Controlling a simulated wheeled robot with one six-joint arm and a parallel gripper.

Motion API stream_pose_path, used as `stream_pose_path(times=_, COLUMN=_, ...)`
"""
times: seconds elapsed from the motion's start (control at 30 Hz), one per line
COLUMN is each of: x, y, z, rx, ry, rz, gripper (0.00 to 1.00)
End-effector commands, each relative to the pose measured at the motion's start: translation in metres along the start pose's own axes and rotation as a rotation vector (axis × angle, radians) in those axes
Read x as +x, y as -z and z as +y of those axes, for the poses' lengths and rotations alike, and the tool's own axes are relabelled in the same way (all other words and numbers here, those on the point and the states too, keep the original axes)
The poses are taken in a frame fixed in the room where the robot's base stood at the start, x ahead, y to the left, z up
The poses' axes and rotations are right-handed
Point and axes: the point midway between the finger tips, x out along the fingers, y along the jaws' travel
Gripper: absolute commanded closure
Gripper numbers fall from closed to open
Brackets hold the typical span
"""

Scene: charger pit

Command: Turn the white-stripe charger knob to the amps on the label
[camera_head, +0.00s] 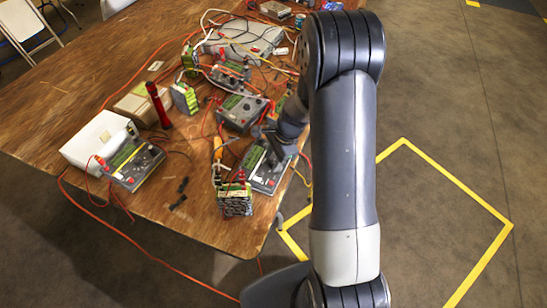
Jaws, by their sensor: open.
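My gripper (272,155) is open, pointing down over the nearest charger (265,178) at the table's right front edge. It hides part of that charger's face, including any knob beneath it. I cannot tell whether the fingers touch it. Other grey chargers with dark panels sit at the front left (136,168), in the middle (241,113) and farther back (230,73). Which charger bears the white stripe, the label's amps and the knob's setting are too small to read.
A battery pack (235,200) stands against the nearest charger's left front. Orange and red cables cross the wooden table (75,105). A white box (97,140), a red upright tool (158,106) and more battery packs (185,98) crowd it.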

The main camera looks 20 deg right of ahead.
Motion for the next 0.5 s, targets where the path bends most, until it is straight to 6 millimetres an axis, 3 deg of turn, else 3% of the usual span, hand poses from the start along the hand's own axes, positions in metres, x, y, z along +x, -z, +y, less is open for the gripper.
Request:
stream_pose_path(times=0.27, x=-0.008, y=0.0, z=0.0, rx=-0.001, ry=0.001, rz=-0.001, gripper=0.59)
stream_pose_path(times=0.5, x=-0.049, y=0.001, z=-0.001, rx=-0.001, ry=0.005, rz=0.002, gripper=0.59)
